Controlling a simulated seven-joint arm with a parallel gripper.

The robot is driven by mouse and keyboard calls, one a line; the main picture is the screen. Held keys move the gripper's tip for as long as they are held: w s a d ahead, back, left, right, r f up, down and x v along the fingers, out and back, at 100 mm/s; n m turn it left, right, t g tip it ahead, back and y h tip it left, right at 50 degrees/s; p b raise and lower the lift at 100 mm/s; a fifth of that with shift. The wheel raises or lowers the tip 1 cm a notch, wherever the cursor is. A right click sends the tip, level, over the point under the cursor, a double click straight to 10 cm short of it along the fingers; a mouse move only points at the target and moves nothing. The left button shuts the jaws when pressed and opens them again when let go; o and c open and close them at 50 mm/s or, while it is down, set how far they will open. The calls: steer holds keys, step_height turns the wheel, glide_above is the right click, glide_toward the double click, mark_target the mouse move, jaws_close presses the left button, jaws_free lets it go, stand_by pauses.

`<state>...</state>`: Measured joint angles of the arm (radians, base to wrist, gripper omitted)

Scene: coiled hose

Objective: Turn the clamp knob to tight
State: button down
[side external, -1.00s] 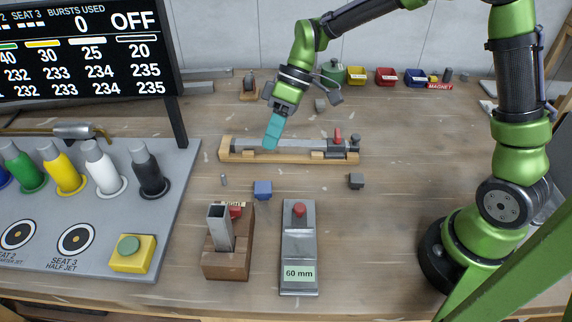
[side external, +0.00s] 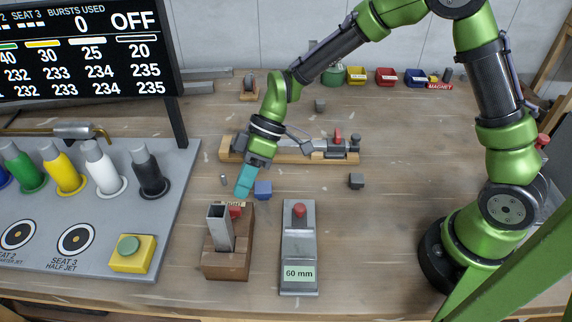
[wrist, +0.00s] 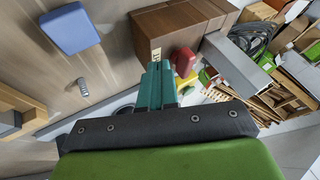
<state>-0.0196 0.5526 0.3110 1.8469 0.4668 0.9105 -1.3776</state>
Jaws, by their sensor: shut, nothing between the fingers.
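The red clamp knob (side external: 236,211) sits on the far side of the brown wooden block (side external: 226,266), beside an upright grey square tube (side external: 220,229). A pale label ending in "GHT" shows by the knob, partly covered. My gripper (side external: 241,194), with teal fingers, is shut and empty. It points down just behind and above the knob in the side view. In the wrist view the fingertips (wrist: 158,72) are together, with the red knob (wrist: 184,61) just right of them and the brown block (wrist: 170,35) beyond. I cannot tell whether the fingers touch the knob.
A blue block (side external: 263,190) lies close to the right of my fingers, and a small bolt (side external: 223,179) lies to the left. A grey 60 mm fixture (side external: 299,245) stands right of the brown block. A long wooden rail fixture (side external: 270,156) lies behind. The table right of centre is mostly clear.

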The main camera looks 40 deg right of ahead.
steer(key=shift+s+a, duration=0.65)
steer(key=shift+s, duration=0.05)
